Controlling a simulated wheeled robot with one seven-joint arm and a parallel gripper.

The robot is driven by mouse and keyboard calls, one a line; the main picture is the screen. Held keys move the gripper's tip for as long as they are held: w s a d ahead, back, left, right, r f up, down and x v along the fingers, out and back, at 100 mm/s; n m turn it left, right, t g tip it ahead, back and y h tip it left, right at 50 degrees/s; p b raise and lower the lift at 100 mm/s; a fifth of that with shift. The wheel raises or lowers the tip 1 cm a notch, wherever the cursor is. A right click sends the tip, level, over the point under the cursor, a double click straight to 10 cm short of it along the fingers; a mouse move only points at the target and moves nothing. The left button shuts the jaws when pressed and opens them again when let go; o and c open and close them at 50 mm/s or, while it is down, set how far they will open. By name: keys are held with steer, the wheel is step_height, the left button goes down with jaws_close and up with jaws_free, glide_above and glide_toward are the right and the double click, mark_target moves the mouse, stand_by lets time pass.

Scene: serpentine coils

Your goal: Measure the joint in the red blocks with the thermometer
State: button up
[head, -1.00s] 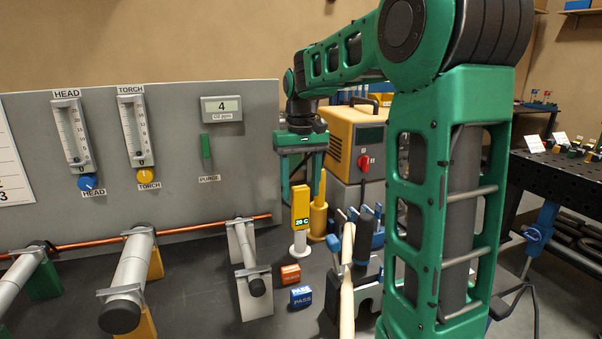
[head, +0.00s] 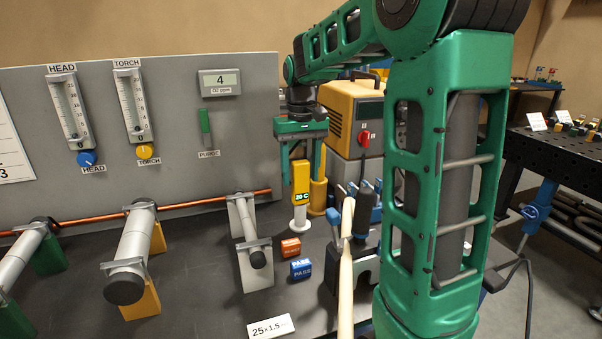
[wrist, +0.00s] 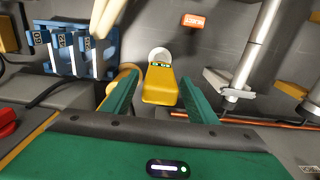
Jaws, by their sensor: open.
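The thermometer (head: 301,182) is yellow with a small dark display reading 20 C, upright on a white round stand (head: 299,222). My gripper (head: 300,182) is open, pointing down, with its green fingers on either side of the thermometer's upper body. In the wrist view the thermometer (wrist: 160,86) stands between the two open fingers, with a gap visible on its right. Contact cannot be told. No red blocks are in view; the visible pipe supports are green (head: 48,258), yellow (head: 141,302) and grey (head: 256,276).
A copper pipe (head: 180,205) runs along the grey panel (head: 240,150). Red (head: 291,248) and blue PASS (head: 301,269) blocks lie in front of the thermometer stand. A yellow holder (head: 318,197), an orange machine (head: 345,120) and a blue rack with tools (head: 362,228) crowd the right.

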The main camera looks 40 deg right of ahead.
mark_target(300, 161)
steer(key=c, duration=1.2)
jaws_close()
steer(key=shift+w+r, duration=0.15)
steer(key=shift+r, duration=5.65)
